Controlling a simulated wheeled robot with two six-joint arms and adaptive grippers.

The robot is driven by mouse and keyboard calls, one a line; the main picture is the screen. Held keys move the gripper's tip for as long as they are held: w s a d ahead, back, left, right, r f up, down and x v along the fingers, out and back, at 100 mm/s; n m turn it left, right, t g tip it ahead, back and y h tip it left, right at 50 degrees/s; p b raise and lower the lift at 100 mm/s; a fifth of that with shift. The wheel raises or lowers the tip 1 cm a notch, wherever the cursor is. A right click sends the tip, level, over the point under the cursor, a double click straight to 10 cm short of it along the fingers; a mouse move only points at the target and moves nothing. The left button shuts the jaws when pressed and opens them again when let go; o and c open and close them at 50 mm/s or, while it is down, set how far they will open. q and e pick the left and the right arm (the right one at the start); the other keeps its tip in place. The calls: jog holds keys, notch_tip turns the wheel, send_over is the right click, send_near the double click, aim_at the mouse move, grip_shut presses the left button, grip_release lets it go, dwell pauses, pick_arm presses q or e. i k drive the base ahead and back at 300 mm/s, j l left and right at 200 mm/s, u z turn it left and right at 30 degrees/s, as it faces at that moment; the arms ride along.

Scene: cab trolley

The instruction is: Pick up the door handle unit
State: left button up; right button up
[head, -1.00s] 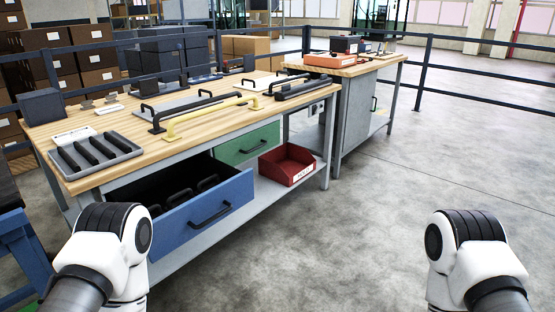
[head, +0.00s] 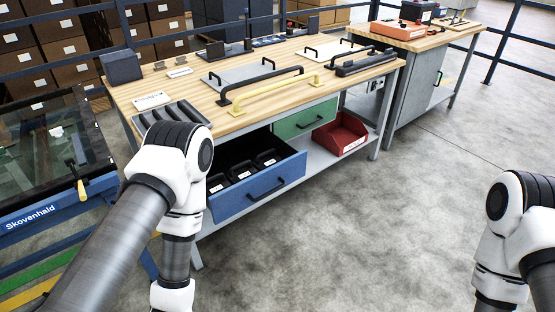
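Several handle-like parts show in the head view, and I cannot tell by label which is the door handle unit. Several black units with white labels (head: 242,170) lie in the open blue drawer (head: 262,185) under the workbench. A long black handle bar (head: 262,82) and a yellow one (head: 270,96) lie on the bench top. Dark bars lie in a grey tray (head: 140,125) at the bench's left end, partly hidden by my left arm. My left arm stands in front of the bench, and my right arm is at the right edge. Both grippers are out of view.
A blue trolley (head: 38,212) marked Skovenhald stands at left with a glazed panel and a black and yellow lever (head: 82,188). A red bin (head: 340,135) sits on the lower shelf. A second bench (head: 410,38) stands behind right. The floor between my arms is clear.

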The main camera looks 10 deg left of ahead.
aim_at(268, 161)
jog(key=i+j+u, duration=0.15)
jog(key=u, duration=0.25)
jog(key=i+j+u, duration=0.15)
jog(key=u, duration=0.3)
jog(key=i+u, duration=0.25)
jog(key=u, duration=0.15)
jog(key=i+j, duration=0.1)
jog(key=i, duration=0.65)
jog(key=z, duration=0.95)
